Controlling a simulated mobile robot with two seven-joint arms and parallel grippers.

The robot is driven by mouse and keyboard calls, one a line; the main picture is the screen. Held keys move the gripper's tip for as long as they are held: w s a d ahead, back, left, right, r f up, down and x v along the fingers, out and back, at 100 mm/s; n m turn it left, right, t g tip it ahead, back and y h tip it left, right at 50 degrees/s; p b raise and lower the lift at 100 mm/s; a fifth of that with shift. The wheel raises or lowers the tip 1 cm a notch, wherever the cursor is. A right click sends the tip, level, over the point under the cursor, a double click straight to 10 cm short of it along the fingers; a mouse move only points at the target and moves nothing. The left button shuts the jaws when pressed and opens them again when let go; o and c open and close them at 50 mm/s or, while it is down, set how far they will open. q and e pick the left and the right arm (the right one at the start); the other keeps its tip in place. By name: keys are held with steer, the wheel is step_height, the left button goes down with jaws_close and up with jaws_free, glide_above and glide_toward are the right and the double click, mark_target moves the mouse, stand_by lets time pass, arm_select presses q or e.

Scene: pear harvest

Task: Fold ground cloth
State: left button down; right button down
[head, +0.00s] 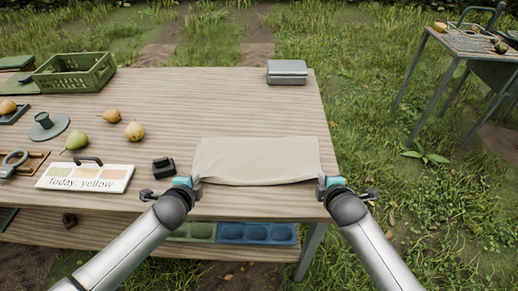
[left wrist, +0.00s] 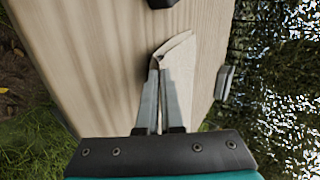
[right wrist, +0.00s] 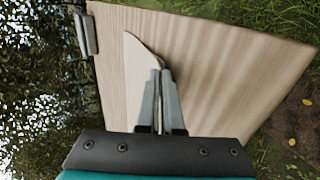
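The beige ground cloth (head: 257,158) lies on the right part of the wooden table as a wide rectangle, its front edge slightly raised and bowed between my grippers. My left gripper (head: 194,184) is at its front left corner; in the left wrist view the fingers (left wrist: 162,72) are closed together on the cloth (left wrist: 178,48). My right gripper (head: 325,184) is at the front right corner; in the right wrist view its fingers (right wrist: 158,78) are closed on the cloth (right wrist: 139,65). The cloth's underside is hidden.
The wooden table (head: 200,95) is clear behind the cloth, up to a grey box (head: 287,72). A black block (head: 163,166) stands close left of the cloth. Further left are a sign card (head: 85,178), pears (head: 134,131) and a green crate (head: 75,75). Grass lies beyond the right edge.

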arm_select(q)
steer(key=c, duration=0.7)
jaws_free()
arm_select(e)
steer(key=c, duration=0.7)
jaws_free()
arm_select(q)
steer(key=s+r, duration=0.2)
steer(key=r, duration=0.1)
steer(key=s+r, duration=0.2)
steer(key=r, duration=0.1)
steer(key=s+r, duration=0.2)
steer(key=r, duration=0.1)
arm_select(e)
steer(key=s+r, duration=0.2)
steer(key=r, duration=0.1)
steer(key=s+r, duration=0.2)
steer(key=r, duration=0.1)
steer(key=s+r, duration=0.2)
steer(key=r, duration=0.1)
